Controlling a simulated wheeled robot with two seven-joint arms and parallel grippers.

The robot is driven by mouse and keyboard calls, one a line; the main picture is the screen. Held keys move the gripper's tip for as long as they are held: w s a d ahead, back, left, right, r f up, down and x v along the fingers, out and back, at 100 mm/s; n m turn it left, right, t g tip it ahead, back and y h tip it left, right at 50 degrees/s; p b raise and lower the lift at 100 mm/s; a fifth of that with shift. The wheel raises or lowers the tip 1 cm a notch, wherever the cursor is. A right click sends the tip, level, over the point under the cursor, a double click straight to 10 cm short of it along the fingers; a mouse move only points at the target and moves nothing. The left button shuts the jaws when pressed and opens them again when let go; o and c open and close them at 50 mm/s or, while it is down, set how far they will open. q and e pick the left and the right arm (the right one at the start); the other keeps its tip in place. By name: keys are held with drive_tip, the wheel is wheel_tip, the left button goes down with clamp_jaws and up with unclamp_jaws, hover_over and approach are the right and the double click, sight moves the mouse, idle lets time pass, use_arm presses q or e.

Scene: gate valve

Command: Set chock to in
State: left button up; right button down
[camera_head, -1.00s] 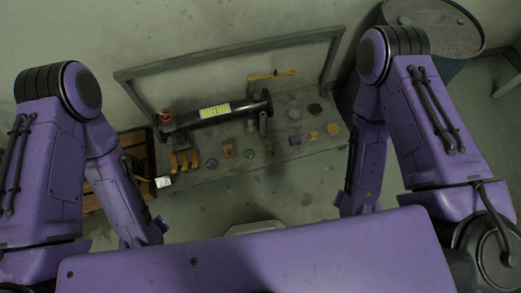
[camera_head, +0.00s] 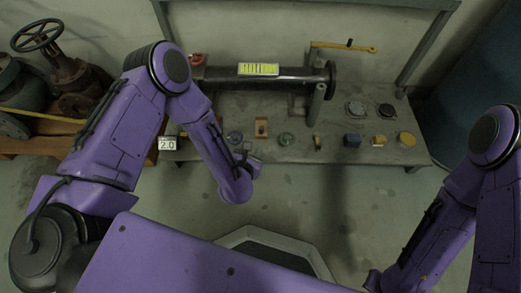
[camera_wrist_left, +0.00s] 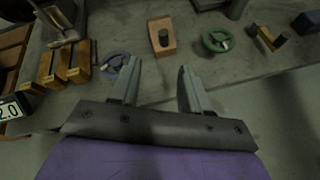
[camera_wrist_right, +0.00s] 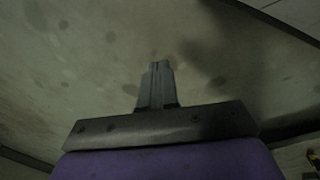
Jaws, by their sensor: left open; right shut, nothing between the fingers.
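No part is labelled as the chock; I cannot tell for certain which it is. Candidates are a wooden block with a dark knob (camera_head: 261,127), also in the left wrist view (camera_wrist_left: 161,38), and yellow wedge-like blocks (camera_wrist_left: 62,66) at the left wrist view's left. The black pipe (camera_head: 290,74) with a yellow label lies along the back of the bench. My left gripper (camera_wrist_left: 158,76) is open and empty at the bench's front edge, with the wooden block beyond its fingertips. My right gripper (camera_wrist_right: 160,66) is shut and empty, facing a bare stained surface, away from the bench parts.
On the grey bench (camera_head: 340,110) are a green handwheel (camera_head: 286,139), a blue one (camera_wrist_left: 113,63), a blue block (camera_head: 353,140) and round pieces. A yellow-handled tool (camera_head: 343,47) is behind. A sign reading 2.0 (camera_head: 167,143) hangs front left. Valves (camera_head: 75,85) stand at left.

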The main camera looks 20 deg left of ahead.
use_arm(q)
wheel_tip(320, 180, down, 3)
drive_tip(key=w+n+b, duration=0.1)
drive_tip(key=w+n, duration=0.1)
drive_tip(key=n+b, duration=0.1)
drive_tip(key=b, duration=0.3)
approach(261, 129)
drive_tip(key=w+f, duration=0.2)
drive_tip(key=w, duration=0.1)
drive_tip(key=shift+a+f+t, duration=0.15)
drive_tip(key=shift+f+t, duration=0.1)
drive_tip(key=shift+t, duration=0.15)
drive_tip(key=b+x, duration=0.1)
drive_tip(key=x, duration=0.2)
drive_tip(key=shift+w, duration=0.7)
use_arm(e)
wheel_tip(261, 129, down, 8)
drive_tip(key=s+d+n+g, duration=0.1)
drive_tip(key=d+n, duration=0.1)
drive_tip(key=d, duration=0.1)
drive_tip(key=shift+s+r+n+g, duration=0.2)
drive_tip(key=shift+s+n+g, duration=0.05)
drive_tip(key=shift+n+g, duration=0.05)
use_arm(q)
clamp_jaws()
